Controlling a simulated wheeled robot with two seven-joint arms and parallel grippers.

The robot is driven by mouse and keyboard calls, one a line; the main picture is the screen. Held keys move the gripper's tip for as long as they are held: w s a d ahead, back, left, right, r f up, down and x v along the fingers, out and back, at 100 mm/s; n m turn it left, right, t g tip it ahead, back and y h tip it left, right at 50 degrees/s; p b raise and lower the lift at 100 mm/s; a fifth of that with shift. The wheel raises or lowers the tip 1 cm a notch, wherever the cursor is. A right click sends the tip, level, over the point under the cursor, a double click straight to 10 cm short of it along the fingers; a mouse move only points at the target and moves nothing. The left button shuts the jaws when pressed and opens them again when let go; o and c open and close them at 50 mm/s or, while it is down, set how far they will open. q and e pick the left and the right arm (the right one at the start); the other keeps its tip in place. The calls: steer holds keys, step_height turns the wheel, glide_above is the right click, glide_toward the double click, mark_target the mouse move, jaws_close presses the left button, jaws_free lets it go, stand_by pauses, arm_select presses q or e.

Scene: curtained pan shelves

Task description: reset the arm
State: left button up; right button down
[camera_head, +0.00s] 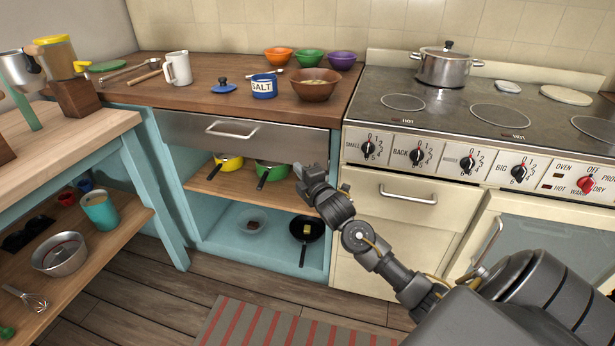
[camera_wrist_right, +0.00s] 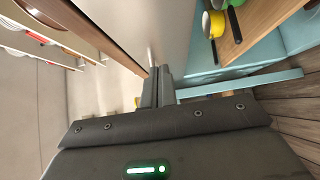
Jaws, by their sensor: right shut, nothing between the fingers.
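My right arm comes in from the lower right in the head view. Its gripper (camera_head: 299,172) is in front of the right edge of the open blue cabinet, just below the drawer level. In the right wrist view the gripper (camera_wrist_right: 158,72) has its fingers together with nothing between them. My left gripper does not show in either view.
The cabinet's upper shelf (camera_head: 215,184) holds a yellow pan (camera_head: 229,163) and a green pan (camera_head: 270,173). A black pan (camera_head: 306,229) stands below. The drawer (camera_head: 245,135) is above. The stove (camera_head: 470,125) stands right, a wooden table (camera_head: 60,145) left. Floor space lies in front.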

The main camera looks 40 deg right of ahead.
steer(key=shift+s+a, duration=0.2)
steer(key=shift+s, duration=0.8)
steer(key=shift+s+a, duration=0.15)
steer(key=shift+s, duration=0.85)
